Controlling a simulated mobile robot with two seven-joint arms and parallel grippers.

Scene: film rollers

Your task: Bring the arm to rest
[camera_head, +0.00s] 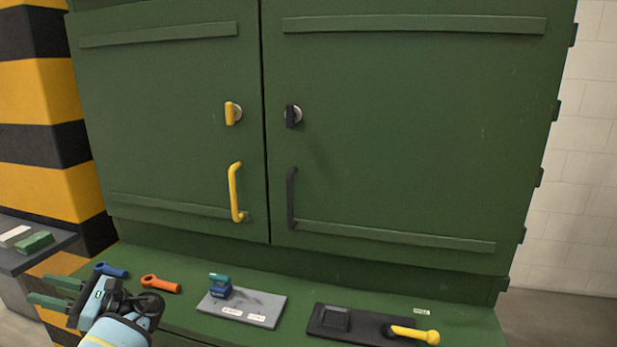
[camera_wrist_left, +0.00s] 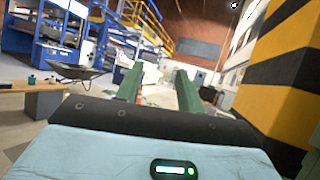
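My left gripper (camera_head: 56,291) is at the lower left of the head view, with its green fingers pointing left. The fingers are apart with nothing between them. The left wrist view shows the same open gripper (camera_wrist_left: 158,88) with empty air between the fingers. It is beside the front left end of the green ledge (camera_head: 190,325), near a blue wrench-like tool (camera_head: 111,270) and an orange one (camera_head: 161,284). I cannot tell its height above the ledge. My right gripper is not in view.
A green cabinet (camera_head: 400,150) with two shut doors stands behind the ledge. A grey plate (camera_head: 262,310) with a blue-teal piece and a black plate (camera_head: 345,337) with a yellow lever (camera_head: 415,334) lie on the ledge. A yellow-black striped pillar (camera_head: 40,90) stands at left.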

